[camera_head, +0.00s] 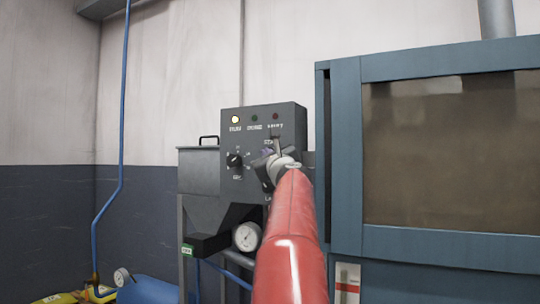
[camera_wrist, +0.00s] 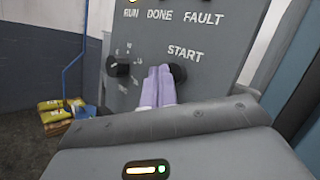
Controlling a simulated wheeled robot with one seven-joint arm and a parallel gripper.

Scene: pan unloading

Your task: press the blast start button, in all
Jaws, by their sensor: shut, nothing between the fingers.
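The grey control box (camera_head: 290,125) stands left of the blue cabinet. In the wrist view its panel (camera_wrist: 220,75) carries the word START above a round black button (camera_wrist: 178,72). My gripper (camera_wrist: 160,72) is shut and empty, its two pale purple fingers together. The fingertips overlap the button's left side in that view; I cannot tell whether they touch it. In the head view my gripper (camera_head: 270,155) is in front of the panel and hides the button. The amber lamp (camera_head: 235,119) above RUN is lit; the green DONE and red FAULT lamps look dark.
A black dial knob (camera_wrist: 118,67) is left of the button. The blue cabinet (camera_head: 344,150) with a brownish window stands close on the right. A pressure gauge (camera_head: 246,237) is below the box. Yellow bags (camera_wrist: 62,110) lie on the floor at left.

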